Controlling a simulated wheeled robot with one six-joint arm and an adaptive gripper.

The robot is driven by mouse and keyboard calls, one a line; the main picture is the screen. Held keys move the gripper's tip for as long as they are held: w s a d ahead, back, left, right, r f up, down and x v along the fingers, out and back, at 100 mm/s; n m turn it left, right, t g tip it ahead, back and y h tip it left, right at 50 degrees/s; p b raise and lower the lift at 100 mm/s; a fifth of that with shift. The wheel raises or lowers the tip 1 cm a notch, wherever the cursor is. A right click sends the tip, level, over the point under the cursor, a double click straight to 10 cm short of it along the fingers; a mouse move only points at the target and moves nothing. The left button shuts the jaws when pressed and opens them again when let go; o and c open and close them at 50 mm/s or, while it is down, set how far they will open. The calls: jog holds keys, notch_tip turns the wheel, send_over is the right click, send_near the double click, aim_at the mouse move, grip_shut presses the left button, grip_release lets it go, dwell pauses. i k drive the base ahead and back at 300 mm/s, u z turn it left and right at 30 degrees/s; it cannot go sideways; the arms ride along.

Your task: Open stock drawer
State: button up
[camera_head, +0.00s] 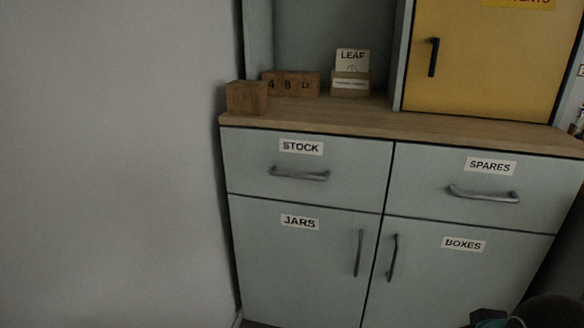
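The stock drawer (245,165) is the upper left drawer of a pale blue-grey cabinet, under the wooden top. It carries a white STOCK label (301,147). Below the label is a metal bar handle (300,174). The drawer front looks flush with the cabinet, so the drawer is closed. No gripper is clearly in view. A dark rounded shape at the bottom right edge may be part of my arm, but I cannot tell. Nothing touches the handle.
The spares drawer (430,180) is to the right. Below are the jars door (290,265) and boxes door (450,285). Wooden blocks (291,84) and a LEAF card (352,60) stand on the top (400,118). A yellow door (490,60) is above. A bare wall (110,160) is left.

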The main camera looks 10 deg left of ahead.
aim_at(327, 170)
jog(key=u, duration=1.5)
jog(key=k, duration=0.85)
jog(key=z, duration=1.35)
jog(key=i, duration=0.5)
